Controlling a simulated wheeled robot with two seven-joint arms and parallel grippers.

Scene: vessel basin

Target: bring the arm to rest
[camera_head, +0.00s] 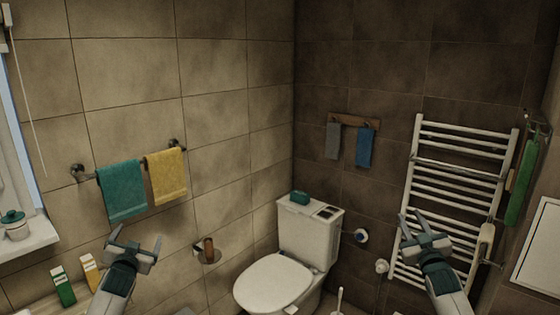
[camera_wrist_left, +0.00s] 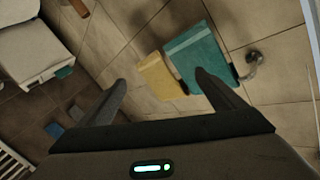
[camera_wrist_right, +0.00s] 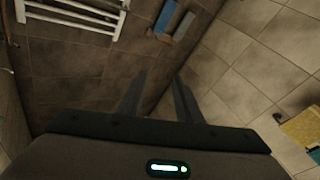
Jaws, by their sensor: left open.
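My left gripper (camera_head: 138,236) is raised at the lower left of the head view, in front of the tiled wall and below the towels. Its fingers stand wide apart in the left wrist view (camera_wrist_left: 163,92), with nothing between them. My right gripper (camera_head: 432,222) is raised at the lower right of the head view, in front of the towel radiator. In the right wrist view (camera_wrist_right: 160,85) its fingers are apart with a narrower gap and nothing between them.
A teal towel (camera_head: 122,190) and a yellow towel (camera_head: 166,176) hang on the left wall. A toilet (camera_head: 275,285) stands in the corner between the grippers. A white towel radiator (camera_head: 412,188) is on the right.

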